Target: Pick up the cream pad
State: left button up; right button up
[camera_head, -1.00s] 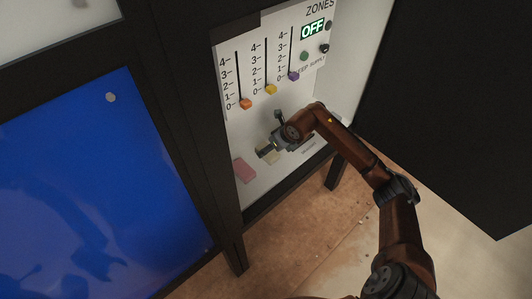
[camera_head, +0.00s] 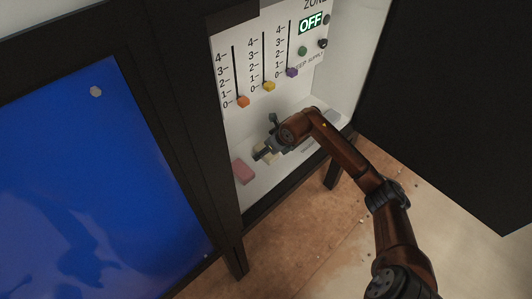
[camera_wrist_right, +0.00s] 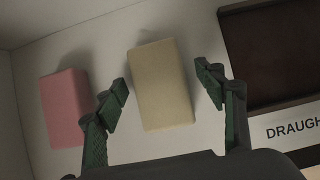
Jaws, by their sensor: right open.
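The cream pad (camera_wrist_right: 161,88) is a pale block lying on the light floor of the cabinet, in the middle of the right wrist view. My right gripper (camera_wrist_right: 162,80) is open and empty. Its two green-padded fingers point at the pad, one to each side of its near part, with gaps showing on both sides. I cannot tell how high the fingertips are above the floor. In the head view my right gripper (camera_head: 264,153) reaches into the cabinet below the sliders and largely hides the cream pad. My left gripper is not in view.
A pink pad (camera_wrist_right: 65,107) lies left of the cream pad; it also shows in the head view (camera_head: 243,172). A dark recessed panel (camera_wrist_right: 275,55) is at the right. Above are the orange (camera_head: 243,102), yellow (camera_head: 269,86) and purple (camera_head: 292,72) sliders and an OFF display (camera_head: 311,23).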

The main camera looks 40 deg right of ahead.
jog(key=shift+f, duration=0.25)
dwell(0.4)
jog(key=shift+s+f, duration=0.1)
jog(key=shift+f, duration=0.05)
jog(key=c, duration=1.2)
